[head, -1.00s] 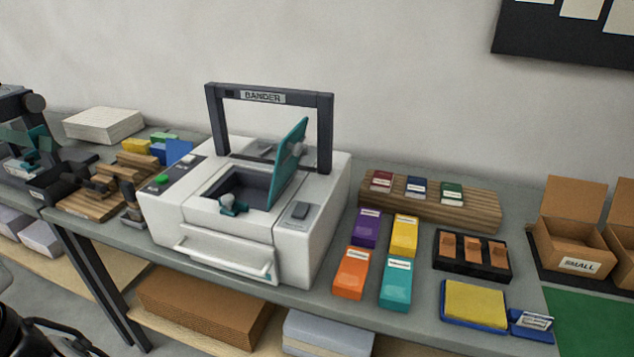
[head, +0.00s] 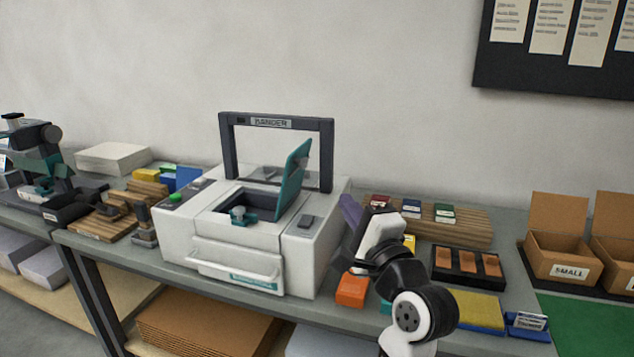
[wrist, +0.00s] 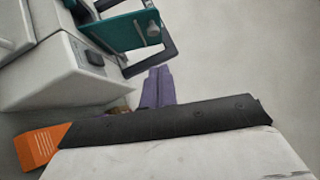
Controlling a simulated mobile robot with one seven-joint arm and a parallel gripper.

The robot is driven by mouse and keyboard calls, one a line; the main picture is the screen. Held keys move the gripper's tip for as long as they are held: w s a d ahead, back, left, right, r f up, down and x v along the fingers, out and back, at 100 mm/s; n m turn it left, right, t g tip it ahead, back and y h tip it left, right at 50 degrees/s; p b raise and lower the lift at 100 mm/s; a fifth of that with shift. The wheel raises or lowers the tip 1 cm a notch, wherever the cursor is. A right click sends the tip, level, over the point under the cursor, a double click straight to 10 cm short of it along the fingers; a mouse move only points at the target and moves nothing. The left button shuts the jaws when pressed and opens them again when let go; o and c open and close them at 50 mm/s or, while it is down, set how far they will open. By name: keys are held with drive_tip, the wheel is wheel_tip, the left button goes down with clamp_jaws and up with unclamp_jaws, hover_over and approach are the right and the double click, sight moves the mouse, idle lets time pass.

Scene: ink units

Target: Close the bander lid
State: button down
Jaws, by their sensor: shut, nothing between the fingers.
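The bander (head: 240,245) is a white machine with a dark frame over it, labelled BANDER. Its teal lid (head: 294,180) stands up, open and slightly tilted, at the right side of the dark opening in its top. In the wrist view the lid (wrist: 112,32) is at the top, with a pale knob on its face. My gripper (head: 346,202) is just right of the bander, apart from the lid. Its two purple fingers (wrist: 158,84) are together and hold nothing.
An orange box (head: 352,290) stands below my gripper; my arm hides most of the other small boxes. A wooden rack (head: 465,228), a black tray (head: 440,262) and cardboard boxes (head: 565,255) stand to the right. Wooden blocks (head: 100,223) lie to the left.

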drive_tip(key=a+p+x, duration=0.1)
drive_tip(key=p+x, duration=0.3)
drive_tip(key=x, duration=0.7)
drive_tip(key=shift+a+f+m, duration=0.25)
drive_tip(key=shift+f+m, duration=0.05)
drive_tip(key=shift+m, duration=0.1)
drive_tip(key=shift+w, duration=0.1)
